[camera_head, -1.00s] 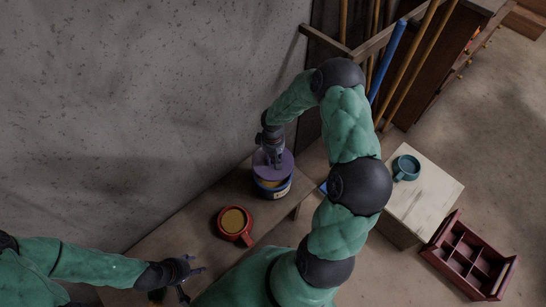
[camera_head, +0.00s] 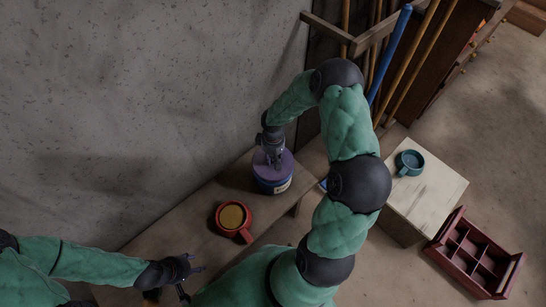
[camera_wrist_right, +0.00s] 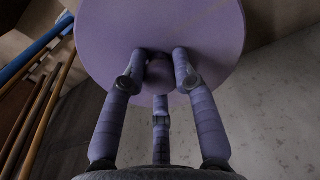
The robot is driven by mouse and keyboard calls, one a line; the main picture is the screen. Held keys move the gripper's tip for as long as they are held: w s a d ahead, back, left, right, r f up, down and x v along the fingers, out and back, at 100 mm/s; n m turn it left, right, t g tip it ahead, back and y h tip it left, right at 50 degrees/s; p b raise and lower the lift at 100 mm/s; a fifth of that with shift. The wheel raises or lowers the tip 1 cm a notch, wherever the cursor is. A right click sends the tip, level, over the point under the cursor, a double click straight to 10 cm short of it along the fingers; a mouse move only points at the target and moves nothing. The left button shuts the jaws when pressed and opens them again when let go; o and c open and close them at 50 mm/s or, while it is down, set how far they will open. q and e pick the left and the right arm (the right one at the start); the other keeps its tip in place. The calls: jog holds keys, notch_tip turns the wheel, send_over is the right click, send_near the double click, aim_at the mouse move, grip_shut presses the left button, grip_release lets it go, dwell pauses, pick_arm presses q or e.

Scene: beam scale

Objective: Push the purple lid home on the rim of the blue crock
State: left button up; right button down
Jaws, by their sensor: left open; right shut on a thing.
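The blue crock (camera_head: 270,187), with a pale label on its side, stands on the wooden bench near the wall. The purple lid (camera_head: 287,164) covers its top; I see no clear gap, but cannot tell if it is fully seated. My right gripper (camera_head: 272,160) is above the lid and shut on its knob. In the right wrist view the fingers (camera_wrist_right: 160,62) close around the knob under the wide lid disc (camera_wrist_right: 215,30), which hides the crock. My left gripper (camera_head: 194,283) is open and empty at the lower left, apart from the crock.
A teal mug (camera_head: 409,163) is on a pale box (camera_head: 430,195). A red divided crate (camera_head: 474,252) lies on the floor. Poles lean at the back.

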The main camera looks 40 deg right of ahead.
jog(key=shift+f+b, duration=1.1)
jog(key=shift+f, duration=0.2)
jog(key=c, duration=0.9)
grip_release()
jog(key=shift+r, duration=0.2)
notch_tip(320, 180, up, 12)
jog(key=shift+f, duration=0.15)
